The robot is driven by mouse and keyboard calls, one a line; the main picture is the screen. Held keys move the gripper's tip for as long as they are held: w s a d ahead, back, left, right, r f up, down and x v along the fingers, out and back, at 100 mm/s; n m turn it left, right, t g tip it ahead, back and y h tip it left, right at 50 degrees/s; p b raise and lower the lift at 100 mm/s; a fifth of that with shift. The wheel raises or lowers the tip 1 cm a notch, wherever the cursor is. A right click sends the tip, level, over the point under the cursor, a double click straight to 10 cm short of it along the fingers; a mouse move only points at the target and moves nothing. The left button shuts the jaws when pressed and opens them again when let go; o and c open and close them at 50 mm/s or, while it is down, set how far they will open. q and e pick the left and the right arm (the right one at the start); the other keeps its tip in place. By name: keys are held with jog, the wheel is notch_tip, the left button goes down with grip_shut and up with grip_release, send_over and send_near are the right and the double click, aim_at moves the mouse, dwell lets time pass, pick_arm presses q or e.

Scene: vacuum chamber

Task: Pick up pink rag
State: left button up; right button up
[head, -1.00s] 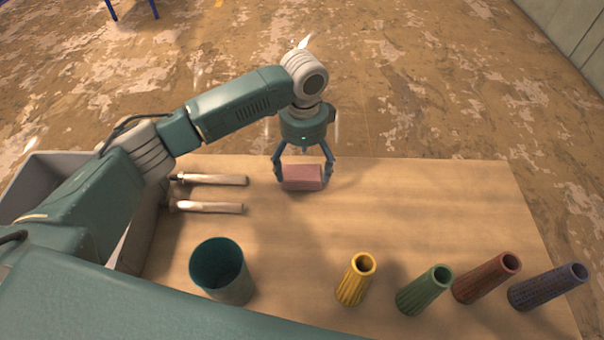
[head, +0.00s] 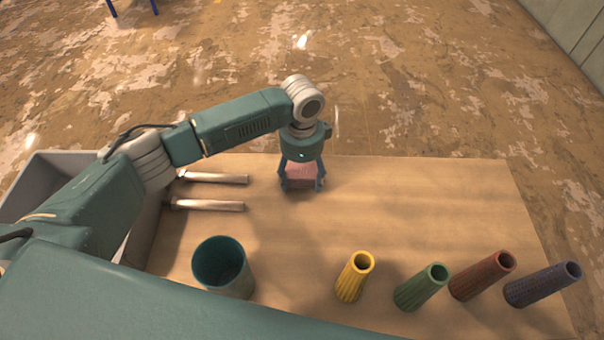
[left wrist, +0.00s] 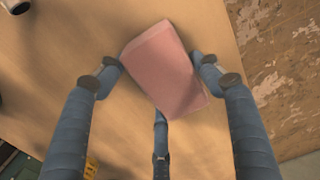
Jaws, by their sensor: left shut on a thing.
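The pink rag (head: 301,171) is a folded, block-like piece at the far side of the wooden table, partly hidden by my left gripper in the head view. In the left wrist view the rag (left wrist: 166,68) lies tilted between the fingers. My left gripper (head: 302,184) points down over the rag and is shut on it, with fingers on both sides; it also shows in the left wrist view (left wrist: 160,80). Whether the rag is clear of the table is hard to tell. My right gripper is not in view.
Two light-handled tools (head: 213,178) lie left of the rag, beside a grey bin (head: 62,170). A teal cup (head: 222,268) stands at the near left. Yellow (head: 355,278), green (head: 421,288), red (head: 482,276) and blue (head: 543,285) ribbed tubes stand near right. The table's right middle is clear.

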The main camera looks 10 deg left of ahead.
aim_at(302, 174)
pick_arm(q)
notch_tip(302, 174, up, 20)
jog(key=b, duration=0.2)
dwell(0.5)
